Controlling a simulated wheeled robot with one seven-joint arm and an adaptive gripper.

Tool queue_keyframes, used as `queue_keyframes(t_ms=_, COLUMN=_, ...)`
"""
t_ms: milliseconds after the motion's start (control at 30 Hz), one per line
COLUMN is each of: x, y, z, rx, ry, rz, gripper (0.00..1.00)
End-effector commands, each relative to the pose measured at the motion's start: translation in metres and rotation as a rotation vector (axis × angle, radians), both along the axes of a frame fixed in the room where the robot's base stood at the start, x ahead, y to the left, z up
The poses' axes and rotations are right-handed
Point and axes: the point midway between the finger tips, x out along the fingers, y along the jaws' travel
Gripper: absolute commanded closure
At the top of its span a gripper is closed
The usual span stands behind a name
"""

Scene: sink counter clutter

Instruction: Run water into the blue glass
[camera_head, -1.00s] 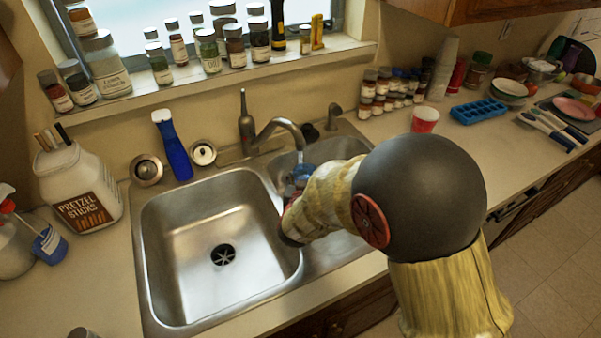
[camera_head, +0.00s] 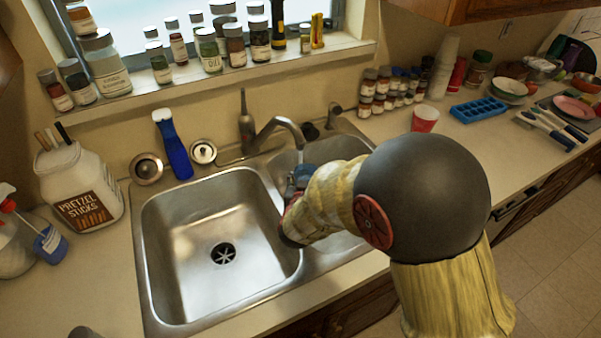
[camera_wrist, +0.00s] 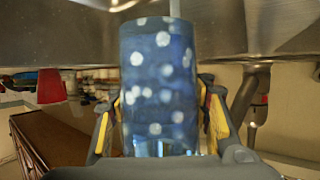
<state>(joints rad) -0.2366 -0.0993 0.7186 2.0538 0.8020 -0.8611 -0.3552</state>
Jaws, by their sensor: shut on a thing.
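The blue glass (camera_wrist: 158,85), dark blue with pale dots, fills the middle of the wrist view, which looks upside down. My gripper (camera_wrist: 160,120) has a finger on each side of the glass and is shut on it. In the head view my gripper (camera_head: 300,178) is over the right basin, just below the tip of the faucet spout (camera_head: 284,125). My arm hides most of the glass there. The faucet also shows in the wrist view (camera_wrist: 250,95), right of the glass. A thin pale streak shows at the glass's upper edge in the wrist view; I cannot tell whether it is water.
The left basin (camera_head: 215,225) is empty. A blue brush-like tool (camera_head: 173,145) stands behind it. A pretzel jar (camera_head: 78,190) is at left. A red cup (camera_head: 425,118), small jars (camera_head: 385,92) and a blue ice tray (camera_head: 479,110) are on the right counter.

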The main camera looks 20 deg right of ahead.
Motion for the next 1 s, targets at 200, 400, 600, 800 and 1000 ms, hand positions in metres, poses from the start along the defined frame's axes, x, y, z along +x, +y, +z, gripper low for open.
queue_keyframes(t_ms=200, x=-0.008, y=0.0, z=0.019, rx=0.0, ry=-0.002, rz=0.001, gripper=0.92)
queue_keyframes(t_ms=400, x=-0.018, y=0.001, z=0.035, rx=0.0, ry=-0.002, rz=0.001, gripper=0.92)
queue_keyframes(t_ms=600, x=-0.026, y=0.001, z=0.049, rx=0.0, ry=-0.002, rz=0.001, gripper=0.92)
queue_keyframes(t_ms=800, x=-0.029, y=0.001, z=0.049, rx=0.0, ry=-0.001, rz=0.0, gripper=0.92)
queue_keyframes(t_ms=1000, x=-0.029, y=0.001, z=0.049, rx=0.0, ry=-0.002, rz=0.0, gripper=0.92)
